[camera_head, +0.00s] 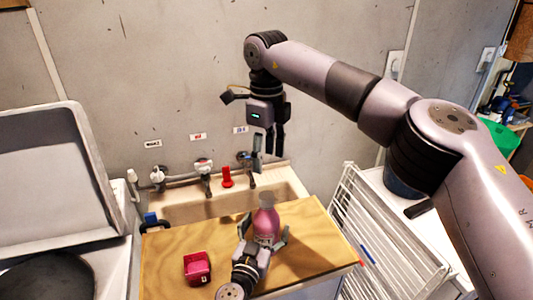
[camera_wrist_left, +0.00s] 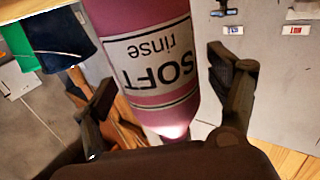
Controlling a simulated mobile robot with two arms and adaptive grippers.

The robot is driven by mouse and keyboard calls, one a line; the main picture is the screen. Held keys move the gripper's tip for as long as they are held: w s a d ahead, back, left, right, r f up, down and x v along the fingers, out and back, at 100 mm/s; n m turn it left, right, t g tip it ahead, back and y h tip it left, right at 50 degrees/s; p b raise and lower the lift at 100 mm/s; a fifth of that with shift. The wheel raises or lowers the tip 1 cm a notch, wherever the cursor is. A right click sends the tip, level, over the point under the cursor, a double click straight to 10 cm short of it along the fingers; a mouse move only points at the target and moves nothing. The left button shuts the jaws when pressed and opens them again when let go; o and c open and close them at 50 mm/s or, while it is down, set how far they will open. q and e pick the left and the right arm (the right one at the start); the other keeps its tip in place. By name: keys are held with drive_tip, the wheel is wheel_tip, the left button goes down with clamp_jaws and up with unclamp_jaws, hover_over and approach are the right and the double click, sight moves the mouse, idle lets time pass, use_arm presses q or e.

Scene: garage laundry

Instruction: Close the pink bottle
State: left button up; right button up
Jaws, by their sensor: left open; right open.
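The pink bottle (camera_head: 266,222) stands upright on the wooden board. Its "SOFT rinse" label fills the middle of the left wrist view (camera_wrist_left: 150,60), upside down there. Its top looks paler pink; I cannot tell its exact shape. My left gripper (camera_head: 264,234) is open, with one finger on each side of the bottle; gaps show beside it in the left wrist view. My right gripper (camera_head: 268,152) is open and empty, pointing down above and behind the bottle.
The wooden board (camera_head: 170,247) lies in front of a sink (camera_head: 205,209) with taps and a red item (camera_head: 227,177). A white drying rack (camera_head: 385,235) stands at the right. A grey raised lid (camera_head: 45,170) is at the left.

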use_arm(q)
drive_tip(key=v, duration=1.1)
drive_tip(key=shift+s, duration=0.3)
drive_tip(key=shift+s+a, duration=0.1)
drive_tip(key=shift+a, duration=0.05)
